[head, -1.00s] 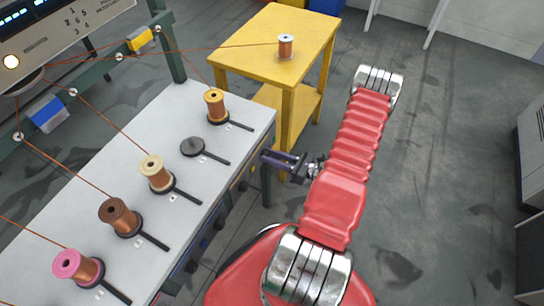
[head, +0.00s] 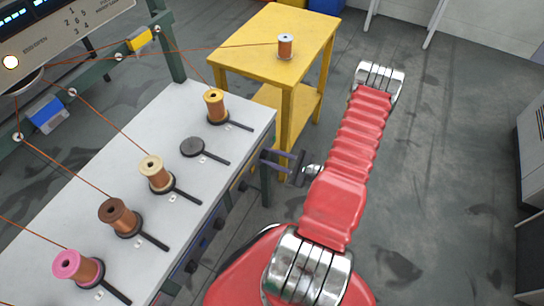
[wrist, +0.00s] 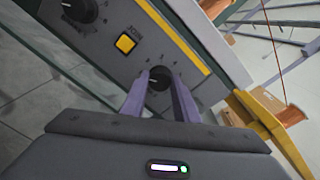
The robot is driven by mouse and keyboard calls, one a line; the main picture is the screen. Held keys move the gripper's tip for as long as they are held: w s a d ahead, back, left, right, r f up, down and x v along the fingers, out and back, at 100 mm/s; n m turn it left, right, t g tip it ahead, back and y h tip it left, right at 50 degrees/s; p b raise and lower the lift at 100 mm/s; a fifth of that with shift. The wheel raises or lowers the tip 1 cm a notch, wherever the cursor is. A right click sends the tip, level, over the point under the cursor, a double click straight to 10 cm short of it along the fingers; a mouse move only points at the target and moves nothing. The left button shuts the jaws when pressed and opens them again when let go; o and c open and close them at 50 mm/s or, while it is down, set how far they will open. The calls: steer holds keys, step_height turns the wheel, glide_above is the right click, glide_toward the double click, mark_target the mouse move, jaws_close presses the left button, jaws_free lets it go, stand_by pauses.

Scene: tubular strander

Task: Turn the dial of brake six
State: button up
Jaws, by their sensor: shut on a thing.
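A black dial (wrist: 157,74) sits on the dark front panel of the bench in the wrist view. My gripper (wrist: 159,82) has its two purple fingers on either side of this dial and is shut on it. The dial's pointer and the marks around it are too small to read, and I cannot make out a brake number. In the head view my gripper (head: 273,158) reaches left to the far right end of the bench front. The dial is hidden there.
The pale bench top (head: 190,110) carries several spools on black holders and one empty holder (head: 192,147). A yellow table (head: 265,65) with a copper spool (head: 285,46) stands behind. In the wrist view a yellow button (wrist: 125,43) and another black dial (wrist: 80,9) lie to the left.

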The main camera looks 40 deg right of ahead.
steer(key=shift+f+n, duration=0.1)
steer(key=shift+n, duration=0.4)
steer(key=o, duration=1.1)
steer(key=shift+c, duration=0.2)
steer(key=shift+s, duration=0.1)
steer(key=v, duration=1.3)
steer(key=shift+s, duration=0.35)
